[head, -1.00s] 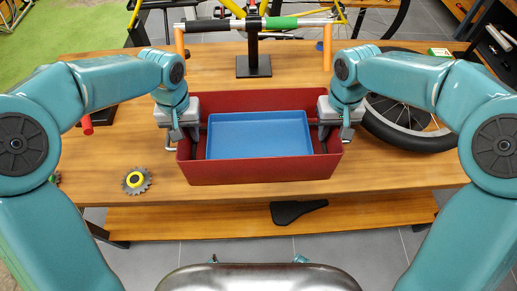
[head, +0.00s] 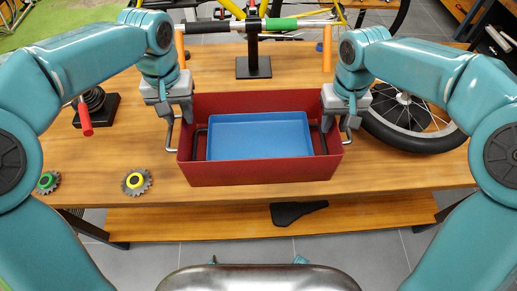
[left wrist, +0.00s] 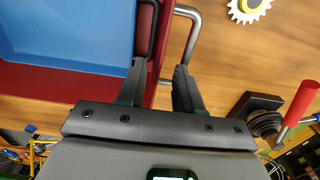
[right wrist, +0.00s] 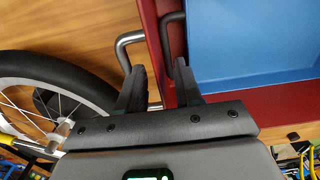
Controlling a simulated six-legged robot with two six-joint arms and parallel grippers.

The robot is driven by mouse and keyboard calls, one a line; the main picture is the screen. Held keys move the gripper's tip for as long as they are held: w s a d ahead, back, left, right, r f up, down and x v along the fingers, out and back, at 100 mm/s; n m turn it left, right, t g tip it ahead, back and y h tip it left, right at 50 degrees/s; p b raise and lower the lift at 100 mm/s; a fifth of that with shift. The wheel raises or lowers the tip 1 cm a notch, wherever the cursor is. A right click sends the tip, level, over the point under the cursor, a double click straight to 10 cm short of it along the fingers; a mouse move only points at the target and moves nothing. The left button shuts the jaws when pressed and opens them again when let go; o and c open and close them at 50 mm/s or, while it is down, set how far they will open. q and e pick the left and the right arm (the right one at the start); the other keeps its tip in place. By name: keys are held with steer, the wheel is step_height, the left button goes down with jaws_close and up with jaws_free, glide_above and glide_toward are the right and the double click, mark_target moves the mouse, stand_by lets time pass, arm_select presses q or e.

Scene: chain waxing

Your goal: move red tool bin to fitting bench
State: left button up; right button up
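The red tool bin (head: 262,172) sits on a wooden bench, with a blue tray (head: 258,136) inside it. A metal handle (head: 171,132) shows on its left end and another (head: 347,134) on its right end. My left gripper (head: 174,117) is open above the left end. In the left wrist view its parted fingers (left wrist: 160,85) are near the metal handle (left wrist: 188,35) and a black inner handle (left wrist: 147,35). My right gripper (head: 339,124) is open above the right end. Its fingers (right wrist: 158,85) are also parted in the right wrist view, near the end wall. Neither visibly grips anything.
A spoked wheel (head: 425,137) lies close to the right of the bin. A stand (head: 253,67) with a handlebar is behind it. Two sprockets (head: 137,181) (head: 48,182) and a red-handled tool (head: 85,118) are to the left. A black saddle (head: 297,212) is on the lower shelf.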

step_height(320, 180, up, 8)
steer(key=shift+r, duration=0.2)
stand_by(0.4)
